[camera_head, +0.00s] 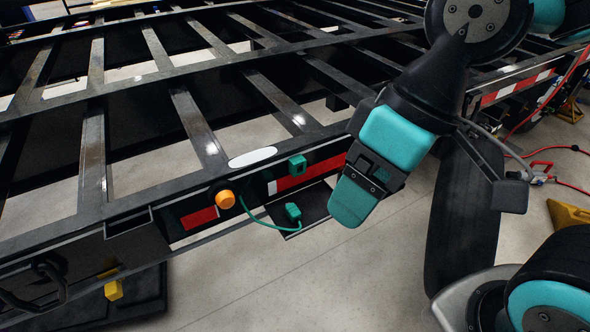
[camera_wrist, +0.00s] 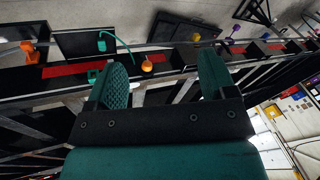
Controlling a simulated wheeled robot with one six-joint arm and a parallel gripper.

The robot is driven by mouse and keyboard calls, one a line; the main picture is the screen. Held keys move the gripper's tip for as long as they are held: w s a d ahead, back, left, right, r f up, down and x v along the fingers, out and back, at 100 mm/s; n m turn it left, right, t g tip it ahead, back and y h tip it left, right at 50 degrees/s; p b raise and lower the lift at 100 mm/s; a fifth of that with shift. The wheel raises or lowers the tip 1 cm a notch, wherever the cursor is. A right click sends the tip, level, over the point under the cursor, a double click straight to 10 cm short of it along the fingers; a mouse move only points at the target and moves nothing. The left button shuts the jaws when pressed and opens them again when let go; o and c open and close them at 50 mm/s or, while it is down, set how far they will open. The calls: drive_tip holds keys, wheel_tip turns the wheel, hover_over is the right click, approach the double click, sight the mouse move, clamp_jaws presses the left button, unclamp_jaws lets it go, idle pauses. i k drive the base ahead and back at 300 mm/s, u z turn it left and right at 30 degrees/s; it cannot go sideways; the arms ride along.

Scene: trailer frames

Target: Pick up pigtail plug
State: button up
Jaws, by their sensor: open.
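The pigtail plug (camera_head: 293,212) is a small green block on a thin green cable. It lies on a black shelf (camera_head: 310,208) at the trailer frame's side. In the wrist view the plug (camera_wrist: 102,43) is at the upper left, outside the fingers. The cable ends beside a round orange lamp (camera_head: 226,199). A square green socket (camera_head: 297,165) is mounted above the plug. My gripper (camera_head: 352,203) is to the right of the plug and apart from it. In the wrist view my gripper (camera_wrist: 162,66) has its two teal fingers wide apart, with nothing held between them.
The black trailer frame (camera_head: 183,110) with its crossbars fills the left and middle. Red-and-white strips line its side. A red hose (camera_head: 525,156) lies on the floor beyond. The floor in front of the shelf is clear.

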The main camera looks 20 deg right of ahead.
sight(293, 211)
drive_tip(key=z, duration=0.45)
drive_tip(key=k, duration=1.1)
drive_tip(key=u, duration=0.55)
drive_tip(key=i, duration=1.35)
drive_tip(key=z, duration=0.25)
